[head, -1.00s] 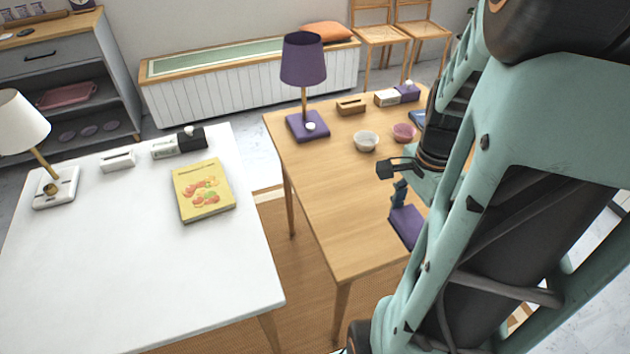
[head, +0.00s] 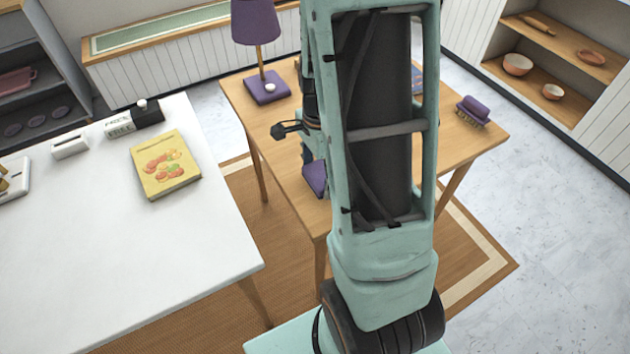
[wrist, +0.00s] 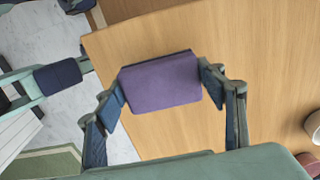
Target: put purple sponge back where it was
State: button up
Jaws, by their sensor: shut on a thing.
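The purple sponge (wrist: 160,83) is a flat rounded block in the wrist view, held between the two blue-padded fingers of my gripper (wrist: 162,92). My gripper is shut on it, over the wooden table (wrist: 265,60). In the head view a part of the purple sponge (head: 315,178) shows at the left side of my arm, near the table's front edge. My arm hides the rest of it and most of the gripper there. I cannot tell how high above the table it is held.
A purple lamp (head: 267,88) stands at the table's back left. A purple brush (head: 473,111) lies at its right end, beyond my arm. My arm covers the table's middle. A white table (head: 100,240) with a yellow book (head: 166,166) stands at left, across a gap.

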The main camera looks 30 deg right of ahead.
aim_at(316, 184)
jog(key=shift+w+a+f+b, duration=0.1)
jog(key=shift+w+f+b, duration=0.05)
jog(key=shift+f, duration=0.8)
jog(key=shift+w+a+f+b, duration=0.1)
jog(key=shift+f+b, duration=0.05)
jog(key=shift+f, duration=0.75)
jog(key=shift+f, duration=0.1)
jog(key=o, duration=1.1)
notch_tip(316, 184, up, 12)
jog(key=shift+r+p, duration=0.15)
jog(key=shift+p, duration=1)
